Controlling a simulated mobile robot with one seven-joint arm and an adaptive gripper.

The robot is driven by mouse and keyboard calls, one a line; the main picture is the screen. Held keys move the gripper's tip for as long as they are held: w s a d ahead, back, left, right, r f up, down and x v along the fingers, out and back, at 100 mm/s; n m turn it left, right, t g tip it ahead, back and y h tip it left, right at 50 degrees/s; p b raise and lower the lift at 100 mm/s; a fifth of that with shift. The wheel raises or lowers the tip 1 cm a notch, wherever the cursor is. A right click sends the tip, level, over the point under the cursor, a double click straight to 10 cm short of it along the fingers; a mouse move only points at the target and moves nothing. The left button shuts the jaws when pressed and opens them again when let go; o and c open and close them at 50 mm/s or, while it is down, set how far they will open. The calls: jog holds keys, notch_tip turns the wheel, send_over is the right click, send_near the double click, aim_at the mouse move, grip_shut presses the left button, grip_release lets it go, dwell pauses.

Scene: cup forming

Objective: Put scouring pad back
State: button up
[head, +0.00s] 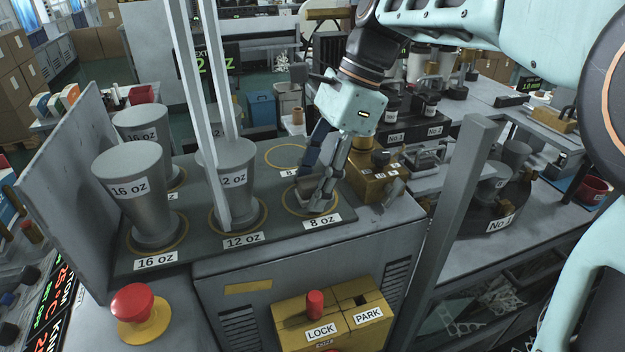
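My gripper (316,187) points down over the front 8 oz ring on the dark mould plate (275,216). Its fingers are apart, with a small grey-brown block (304,190) low between them. This block may be the scouring pad, but it is small and partly hidden by the fingers. I cannot tell whether the fingers press on it or whether it touches the plate. No other thing in view is clearly a scouring pad.
Grey 16 oz (138,205) and 12 oz (234,185) moulds stand left of my gripper, with upright posts (213,120) close by. A brass block (372,187) stands just right. The LOCK/PARK box (333,315) and a red button (132,301) are in front.

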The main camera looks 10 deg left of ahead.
jog(key=shift+f+b, duration=0.1)
jog(key=shift+b, duration=0.6)
jog(key=p+v, duration=0.1)
jog(key=v, duration=1)
jog(key=shift+a+r+p, duration=0.25)
jog(key=shift+a+p, duration=0.05)
jog(key=shift+p, duration=0.1)
